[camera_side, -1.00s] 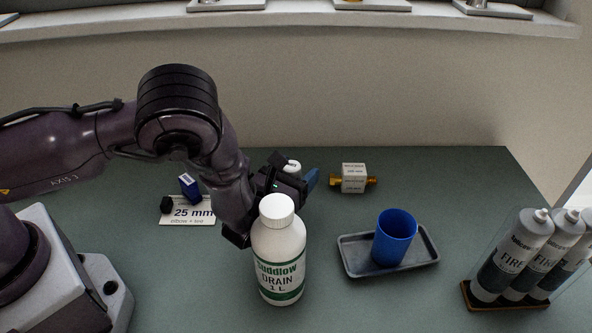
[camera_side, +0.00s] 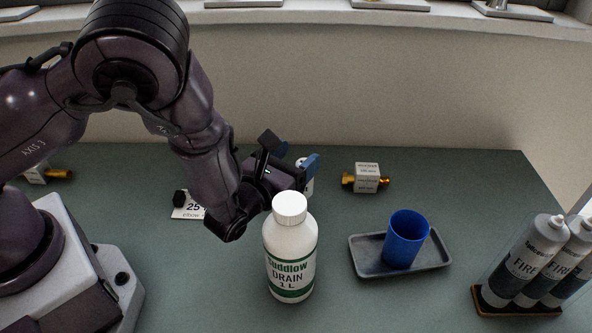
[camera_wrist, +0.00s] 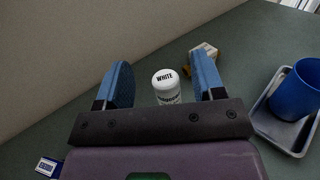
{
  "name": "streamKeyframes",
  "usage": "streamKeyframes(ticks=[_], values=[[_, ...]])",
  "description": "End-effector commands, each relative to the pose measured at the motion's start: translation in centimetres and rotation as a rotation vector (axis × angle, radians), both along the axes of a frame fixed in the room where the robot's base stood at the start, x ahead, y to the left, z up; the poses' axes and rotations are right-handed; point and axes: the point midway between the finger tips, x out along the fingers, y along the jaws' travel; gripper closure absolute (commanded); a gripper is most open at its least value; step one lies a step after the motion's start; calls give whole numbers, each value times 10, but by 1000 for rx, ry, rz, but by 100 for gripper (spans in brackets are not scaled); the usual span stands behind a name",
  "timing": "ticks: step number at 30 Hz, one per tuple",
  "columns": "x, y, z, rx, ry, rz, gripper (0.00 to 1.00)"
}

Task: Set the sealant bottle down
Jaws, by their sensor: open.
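A small white bottle (camera_wrist: 167,86) with a white cap reading "WHITE", which I take for the sealant bottle, stands upright on the green bench. In the side view it is mostly hidden behind my gripper, and only a white strip of it (camera_side: 309,186) shows. My gripper (camera_wrist: 163,80) is open, its two blue fingers apart. In the wrist view the bottle shows between the fingers with a visible gap on each side. In the side view the blue fingertips (camera_side: 297,156) are raised around the level of the bottle's top.
A large drain bottle (camera_side: 290,247) stands in front of my gripper. To the right are a grey tray (camera_side: 436,256) with a blue cup (camera_side: 406,238), a boxed brass fitting (camera_side: 367,178) and a rack of sealant cartridges (camera_side: 525,262). The bench's back right is clear.

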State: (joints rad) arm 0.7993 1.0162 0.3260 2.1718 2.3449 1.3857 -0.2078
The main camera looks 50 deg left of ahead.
Motion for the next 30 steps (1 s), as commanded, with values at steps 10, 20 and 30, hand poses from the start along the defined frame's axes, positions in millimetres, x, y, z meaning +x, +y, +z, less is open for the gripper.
streamKeyframes(ticks=[10, 20, 30], values=[[1, 5, 13, -15, -8, 29, 38], [-40, 125, 110, -469, -160, 730, 38], [-162, 176, 154, -1339, -258, 1444, 38]])
